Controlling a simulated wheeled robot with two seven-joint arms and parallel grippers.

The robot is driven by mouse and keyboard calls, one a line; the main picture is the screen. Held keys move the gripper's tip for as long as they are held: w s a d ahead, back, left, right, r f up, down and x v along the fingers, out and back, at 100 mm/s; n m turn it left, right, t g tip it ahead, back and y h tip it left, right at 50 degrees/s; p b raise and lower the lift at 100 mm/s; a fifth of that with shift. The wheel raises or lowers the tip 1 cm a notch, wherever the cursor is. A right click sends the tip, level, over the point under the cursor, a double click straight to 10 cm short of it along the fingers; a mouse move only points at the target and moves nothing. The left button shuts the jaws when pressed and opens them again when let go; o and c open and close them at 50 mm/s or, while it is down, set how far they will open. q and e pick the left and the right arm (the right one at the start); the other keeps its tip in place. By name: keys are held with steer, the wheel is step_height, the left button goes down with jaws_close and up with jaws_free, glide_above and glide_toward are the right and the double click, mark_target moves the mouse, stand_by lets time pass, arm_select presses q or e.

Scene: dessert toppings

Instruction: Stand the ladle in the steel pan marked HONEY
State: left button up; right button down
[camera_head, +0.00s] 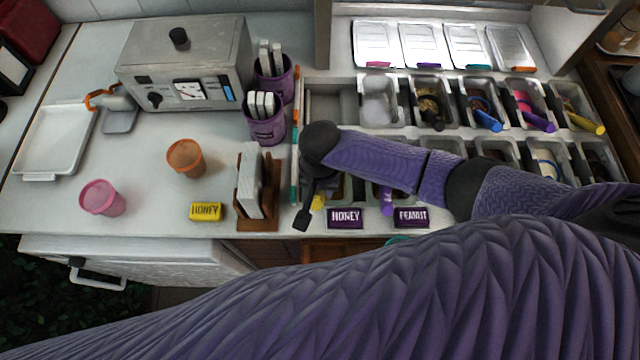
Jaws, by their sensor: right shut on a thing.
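My right gripper (308,205) points down at the front left corner of the topping station, below the dark wrist of my purple arm. It is shut on the ladle, which is mostly hidden; a short yellow piece (318,202) shows beside the fingers. The steel pan behind that label is largely covered by my forearm. A separate yellow HONEY label (206,211) lies farther left. My left gripper is not in view.
A PEANUT label (411,217) stands right of the purple HONEY label. A purple-handled utensil (386,201) sticks out between them. A wooden holder (270,196) stands close left of the gripper.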

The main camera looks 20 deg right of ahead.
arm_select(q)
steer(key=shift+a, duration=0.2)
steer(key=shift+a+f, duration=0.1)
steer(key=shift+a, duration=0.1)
arm_select(e)
steer(key=shift+f, duration=0.2)
steer(key=shift+f+b, duration=0.45)
steer(key=shift+f, duration=0.15)
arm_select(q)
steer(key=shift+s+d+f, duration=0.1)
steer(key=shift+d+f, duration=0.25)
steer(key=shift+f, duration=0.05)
arm_select(e)
steer(key=shift+f, duration=0.15)
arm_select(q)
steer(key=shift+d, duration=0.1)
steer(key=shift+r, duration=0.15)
